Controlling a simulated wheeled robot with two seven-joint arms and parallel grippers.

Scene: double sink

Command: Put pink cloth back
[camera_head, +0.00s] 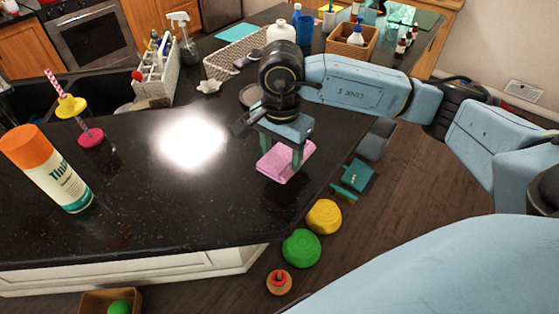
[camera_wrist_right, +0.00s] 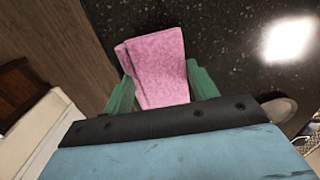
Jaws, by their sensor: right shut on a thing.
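The pink cloth (camera_head: 285,163) is folded into a flat bundle at the right edge of the black counter in the head view. My right gripper (camera_head: 283,155) points down over it, with its green fingers at the cloth's sides. In the right wrist view the cloth (camera_wrist_right: 158,68) lies between the two fingers of my right gripper (camera_wrist_right: 162,90), which is shut on it. I cannot tell whether the cloth touches the counter. My left gripper is not in view.
An orange-capped bottle (camera_head: 48,170) and a tumbler with a straw (camera_head: 92,140) stand at the left on the counter (camera_head: 170,215). A wicker basket (camera_head: 236,54) and white caddy (camera_head: 158,72) stand behind. Yellow (camera_head: 323,216) and green (camera_head: 301,248) objects lie on the floor beyond the counter's edge.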

